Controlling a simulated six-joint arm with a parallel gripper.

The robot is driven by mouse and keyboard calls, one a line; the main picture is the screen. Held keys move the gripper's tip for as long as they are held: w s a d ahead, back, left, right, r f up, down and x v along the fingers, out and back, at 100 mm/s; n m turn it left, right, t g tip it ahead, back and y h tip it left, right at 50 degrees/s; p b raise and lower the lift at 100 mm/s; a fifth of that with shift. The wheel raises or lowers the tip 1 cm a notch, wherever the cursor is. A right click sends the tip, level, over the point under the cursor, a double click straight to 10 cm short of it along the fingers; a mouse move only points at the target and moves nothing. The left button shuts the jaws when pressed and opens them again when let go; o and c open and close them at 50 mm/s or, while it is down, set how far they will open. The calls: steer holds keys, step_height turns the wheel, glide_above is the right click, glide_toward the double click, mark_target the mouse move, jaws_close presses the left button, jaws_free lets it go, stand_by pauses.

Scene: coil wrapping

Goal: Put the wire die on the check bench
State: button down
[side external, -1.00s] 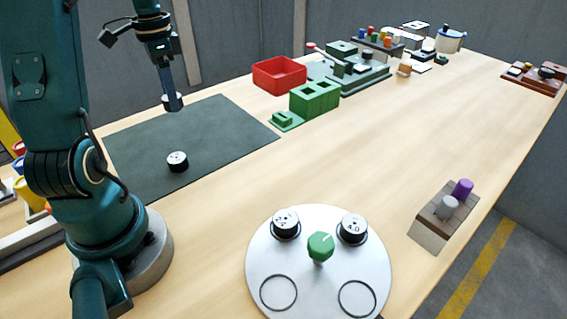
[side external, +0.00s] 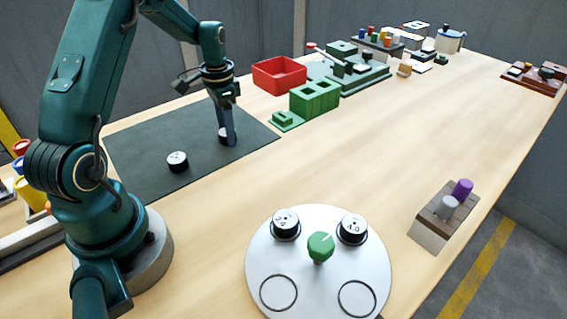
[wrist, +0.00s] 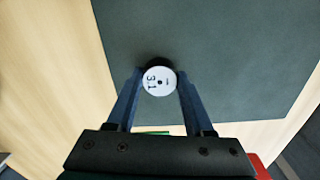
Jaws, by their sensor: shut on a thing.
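My gripper (side external: 227,140) points down and is shut on a wire die (wrist: 159,82), a short black cylinder with a white numbered top. The wrist view shows the die between both blue fingers, with dark green mat around it. In the side view the fingers mostly hide this die, which is at or just above the right part of the mat (side external: 150,140); I cannot tell if it touches. A second die (side external: 177,161) stands upright on the mat, to the left of my gripper. The mat may be the check bench; no label shows.
A round white plate (side external: 318,283) with a green knob (side external: 320,246) holds two dies at front; two ringed spots are empty. A green block (side external: 314,98) and red bin (side external: 279,75) stand right of the mat. The table's middle is clear.

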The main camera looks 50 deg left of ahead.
steer(key=shift+f, duration=0.15)
steer(key=shift+c, duration=1.4)
jaws_free()
steer(key=d+r+t, duration=0.1)
steer(key=d+r, duration=0.2)
steer(key=r, duration=0.5)
steer(key=d+r, duration=0.2)
steer(key=r, duration=0.5)
steer(key=s+d+n+t, duration=0.1)
steer(key=s+d+t, duration=0.3)
steer(key=s+d, duration=0.9)
steer(key=shift+d+n+t, duration=0.3)
steer(key=shift+d+n, duration=0.1)
steer(key=shift+d, duration=0.65)
